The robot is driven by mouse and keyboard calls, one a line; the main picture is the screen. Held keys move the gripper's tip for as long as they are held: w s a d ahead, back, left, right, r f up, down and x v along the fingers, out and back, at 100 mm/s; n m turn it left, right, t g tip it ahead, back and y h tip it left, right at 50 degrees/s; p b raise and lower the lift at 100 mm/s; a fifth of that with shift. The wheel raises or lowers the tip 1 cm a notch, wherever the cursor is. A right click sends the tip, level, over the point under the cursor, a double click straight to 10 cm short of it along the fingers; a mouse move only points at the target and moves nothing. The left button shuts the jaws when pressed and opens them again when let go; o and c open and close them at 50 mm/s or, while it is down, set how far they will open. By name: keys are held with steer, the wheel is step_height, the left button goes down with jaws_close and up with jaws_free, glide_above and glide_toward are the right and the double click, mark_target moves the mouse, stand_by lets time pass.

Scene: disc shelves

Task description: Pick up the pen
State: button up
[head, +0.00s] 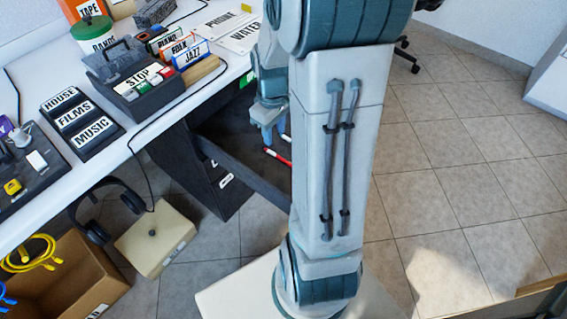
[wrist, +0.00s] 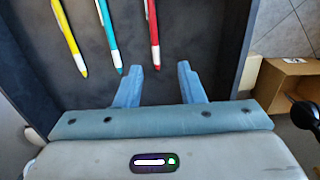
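In the wrist view, three pens lie in a dark drawer (wrist: 204,18): a yellow pen (wrist: 66,38), a teal pen (wrist: 108,35) and a red pen (wrist: 153,35). My gripper (wrist: 161,68) is open and empty, its two blue fingers apart. The tip of the red pen lines up with the gap between the fingers; the height between them is hard to judge. The teal pen's tip is just left of the left finger. In the head view, my gripper (head: 267,133) is partly hidden behind my arm, and a red pen (head: 277,156) shows just below it.
A white desk (head: 215,72) with boxes and labelled blocks stands above and left of the drawer. A black cabinet (head: 205,180) is under it. A cardboard box (head: 75,285), headphones (head: 95,232) and a beige box (head: 155,238) are at lower left. Tiled floor is clear at right.

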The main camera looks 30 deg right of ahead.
steer(key=b, duration=0.1)
glide_above(278, 156)
steer(key=f, duration=0.4)
steer(key=shift+a, duration=0.4)
steer(key=f+b, duration=0.2)
steer(key=f, duration=0.1)
steer(key=d+f+b, duration=0.1)
steer(key=f, duration=0.1)
steer(key=shift+f, duration=0.15)
jaws_close()
